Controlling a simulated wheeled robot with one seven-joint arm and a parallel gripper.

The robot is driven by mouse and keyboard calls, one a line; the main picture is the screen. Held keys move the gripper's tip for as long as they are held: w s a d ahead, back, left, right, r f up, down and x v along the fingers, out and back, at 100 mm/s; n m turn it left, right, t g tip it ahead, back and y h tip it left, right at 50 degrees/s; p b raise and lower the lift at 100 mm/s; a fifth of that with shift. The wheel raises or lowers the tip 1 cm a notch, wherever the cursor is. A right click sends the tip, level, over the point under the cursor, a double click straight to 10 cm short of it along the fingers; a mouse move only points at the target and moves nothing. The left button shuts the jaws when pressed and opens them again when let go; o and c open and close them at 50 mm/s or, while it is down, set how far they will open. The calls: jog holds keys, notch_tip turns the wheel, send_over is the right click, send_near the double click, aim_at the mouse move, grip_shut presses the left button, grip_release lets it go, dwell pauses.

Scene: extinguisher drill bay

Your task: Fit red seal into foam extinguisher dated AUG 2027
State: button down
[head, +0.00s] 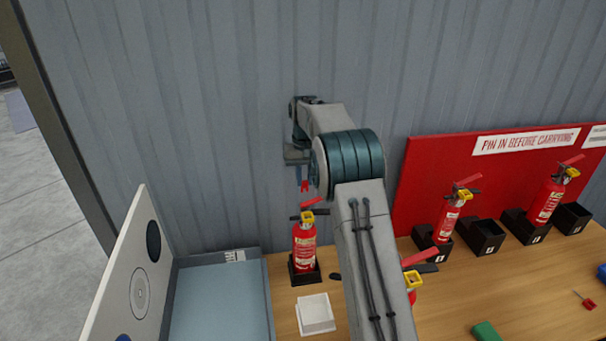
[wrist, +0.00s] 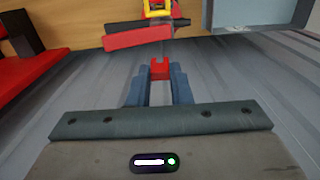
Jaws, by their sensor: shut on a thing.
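My gripper (head: 304,172) is shut on a small red seal (wrist: 160,68), which shows between the fingertips in the wrist view. In the head view the gripper hangs above a red extinguisher (head: 304,247) with a white label, a yellow collar and a red lever, standing upright in a black holder (head: 304,274). The seal is apart from that extinguisher's top. In the wrist view its red lever (wrist: 138,39) and yellow collar (wrist: 160,8) lie beyond the seal. Other extinguishers (head: 447,217) (head: 549,198) stand in black holders at the right. No date is legible on any label.
A red board (head: 490,180) reading "PIN IN BEFORE CARRYING" stands behind the right holders. A white dish (head: 316,314) and a blue-grey tray (head: 220,300) are near the holder. A white panel (head: 135,275) stands left. My arm partly hides another extinguisher (head: 412,280). A green block (head: 486,331) lies in front.

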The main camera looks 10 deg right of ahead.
jog(key=shift+a+f+b, duration=0.1)
jog(key=shift+f+b, duration=0.35)
jog(key=shift+f, duration=2.2)
jog(key=shift+s+f, duration=0.1)
jog(key=shift+s, duration=0.05)
dwell(1.7)
jog(key=c, duration=1.2)
grip_release()
jog(key=shift+c, duration=0.2)
